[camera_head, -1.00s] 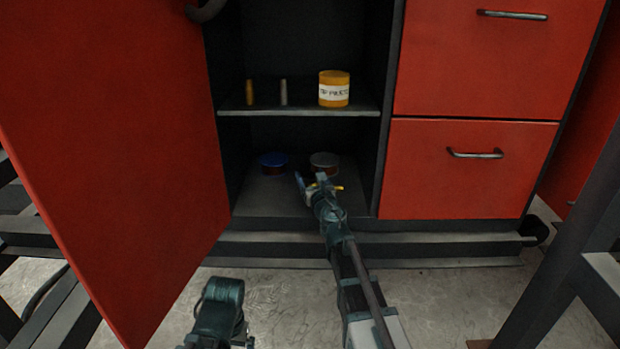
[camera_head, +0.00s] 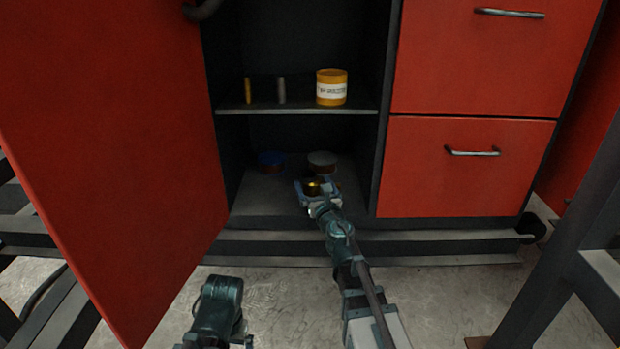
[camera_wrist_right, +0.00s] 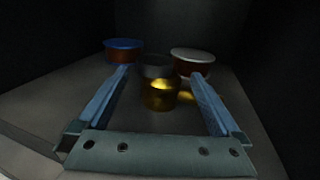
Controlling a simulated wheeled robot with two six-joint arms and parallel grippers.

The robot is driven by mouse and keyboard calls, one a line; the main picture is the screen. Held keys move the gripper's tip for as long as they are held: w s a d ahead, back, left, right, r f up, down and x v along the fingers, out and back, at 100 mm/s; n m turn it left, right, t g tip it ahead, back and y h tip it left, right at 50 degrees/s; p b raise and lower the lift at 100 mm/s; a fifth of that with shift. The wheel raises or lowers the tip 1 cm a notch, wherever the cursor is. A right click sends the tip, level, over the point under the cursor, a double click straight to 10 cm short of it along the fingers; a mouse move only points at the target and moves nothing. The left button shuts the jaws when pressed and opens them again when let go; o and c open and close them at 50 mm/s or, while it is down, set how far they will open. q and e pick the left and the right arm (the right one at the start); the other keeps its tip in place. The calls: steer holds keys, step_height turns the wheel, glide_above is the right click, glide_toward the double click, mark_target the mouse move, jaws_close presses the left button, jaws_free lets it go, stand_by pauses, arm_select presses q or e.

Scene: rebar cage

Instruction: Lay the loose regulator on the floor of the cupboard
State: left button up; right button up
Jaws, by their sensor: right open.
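The brass-coloured regulator (camera_head: 312,187) is between the fingers of my right gripper, low in the open cupboard (camera_head: 270,206). In the right wrist view the regulator (camera_wrist_right: 159,92) appears to stand on the cupboard floor (camera_wrist_right: 70,98), with a dark grey upper part. My right gripper (camera_head: 317,184) is open; in the wrist view its fingers (camera_wrist_right: 162,74) lie to either side of the regulator with gaps. Only a dark green part of my left arm shows at the bottom of the head view; I cannot make out its gripper.
A blue-topped tin (camera_head: 270,160) and a grey-topped tin (camera_head: 322,162) stand behind on the cupboard floor. The shelf (camera_head: 300,111) above holds a yellow labelled tub (camera_head: 331,87) and two small cylinders. The red door (camera_head: 115,140) hangs open at left. Floor left of the gripper is clear.

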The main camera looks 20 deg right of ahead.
mark_target(309, 174)
steer(key=s, duration=0.6)
steer(key=shift+w, duration=0.1)
steer(key=w, duration=1.2)
steer(key=shift+f, duration=0.1)
steer(key=shift+s, duration=0.15)
